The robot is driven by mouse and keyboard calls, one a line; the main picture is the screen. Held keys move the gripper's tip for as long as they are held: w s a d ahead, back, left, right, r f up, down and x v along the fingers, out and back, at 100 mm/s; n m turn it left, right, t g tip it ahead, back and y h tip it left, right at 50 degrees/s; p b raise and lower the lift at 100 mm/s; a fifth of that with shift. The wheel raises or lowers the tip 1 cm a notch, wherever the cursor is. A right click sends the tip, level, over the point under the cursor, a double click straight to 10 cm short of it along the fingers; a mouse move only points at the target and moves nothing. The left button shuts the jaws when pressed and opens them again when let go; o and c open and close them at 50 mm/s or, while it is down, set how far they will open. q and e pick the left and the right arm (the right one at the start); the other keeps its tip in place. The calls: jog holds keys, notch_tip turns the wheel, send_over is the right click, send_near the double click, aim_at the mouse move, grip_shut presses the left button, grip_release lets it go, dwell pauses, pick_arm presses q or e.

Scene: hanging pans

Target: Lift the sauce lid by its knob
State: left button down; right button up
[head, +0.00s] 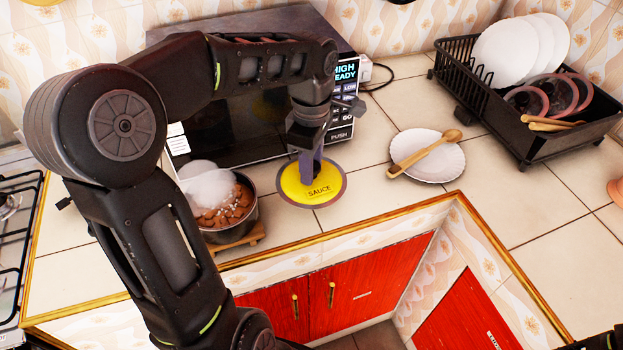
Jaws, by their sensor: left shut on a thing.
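The yellow sauce lid (313,193) is a round disc with a dark rim and the word SAUCE on it. It is in the middle of the head view, to the right of the open pot (245,224). My left gripper (311,172) points down over the lid's centre and is shut on its knob, which the fingers hide. I cannot tell whether the lid is clear of the counter. The pot holds brown chunks, with white steam above, and stands on a wooden trivet (240,243). My right gripper is not in view.
A microwave (245,125) stands behind the pot and lid. A white plate (440,165) with a wooden spoon (425,153) lies to the right. A black dish rack (500,128) is at the back right. The counter's front edge is close to the lid.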

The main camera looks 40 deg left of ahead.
pick_arm(q)
jog(key=shift+r, duration=2.2)
